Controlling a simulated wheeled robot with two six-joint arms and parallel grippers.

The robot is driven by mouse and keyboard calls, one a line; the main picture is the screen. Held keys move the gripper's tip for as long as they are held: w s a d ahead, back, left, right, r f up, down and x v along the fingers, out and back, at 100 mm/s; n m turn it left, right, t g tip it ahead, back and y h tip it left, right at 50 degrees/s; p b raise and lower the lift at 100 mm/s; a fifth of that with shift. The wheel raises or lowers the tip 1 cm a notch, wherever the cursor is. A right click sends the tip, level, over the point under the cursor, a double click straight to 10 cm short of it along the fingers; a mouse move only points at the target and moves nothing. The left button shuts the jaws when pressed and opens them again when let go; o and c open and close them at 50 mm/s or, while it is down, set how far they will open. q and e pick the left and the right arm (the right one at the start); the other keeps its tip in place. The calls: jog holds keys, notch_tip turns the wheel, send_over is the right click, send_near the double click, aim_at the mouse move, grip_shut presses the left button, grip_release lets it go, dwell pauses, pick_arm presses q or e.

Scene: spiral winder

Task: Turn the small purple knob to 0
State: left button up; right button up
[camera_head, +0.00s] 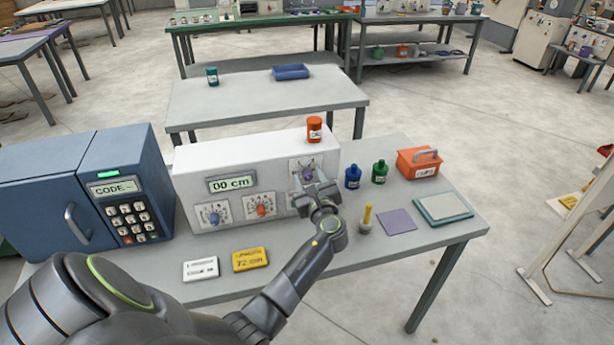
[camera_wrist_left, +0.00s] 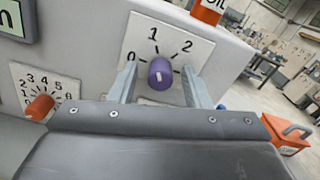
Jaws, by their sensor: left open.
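The small purple knob (camera_wrist_left: 161,74) sits on a white dial plate (camera_wrist_left: 140,40) marked 0, 1 and 2 on the front of a white box. A pale mark shows on its face, but I cannot tell which number it points at. In the head view the knob (camera_head: 308,174) is at the box's upper right, partly behind my gripper. My left gripper (camera_wrist_left: 165,85) is open, with one finger on each side of the knob. I cannot tell whether either finger touches it. In the head view my left gripper (camera_head: 314,187) reaches the box front. My right gripper is not in view.
A red-orange bottle (camera_head: 314,130) stands on top. Blue (camera_head: 353,177) and green (camera_head: 379,172) bottles stand right; a blue keypad cabinet (camera_head: 125,185) stands left.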

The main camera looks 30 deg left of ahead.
pick_arm(q)
jog(key=shift+c, duration=0.4)
grip_shut()
jog(key=n+b, duration=0.2)
jog(key=n, duration=0.1)
jog(key=shift+f+b, duration=0.1)
jog(key=shift+b, duration=0.3)
jog(key=n+b, duration=0.2)
jog(key=n, duration=0.1)
jog(key=n+b, duration=0.3)
jog(key=n, duration=0.1)
jog(key=shift+n+b, duration=0.45)
jog(key=shift+n, duration=0.45)
jog(key=shift+r, duration=0.2)
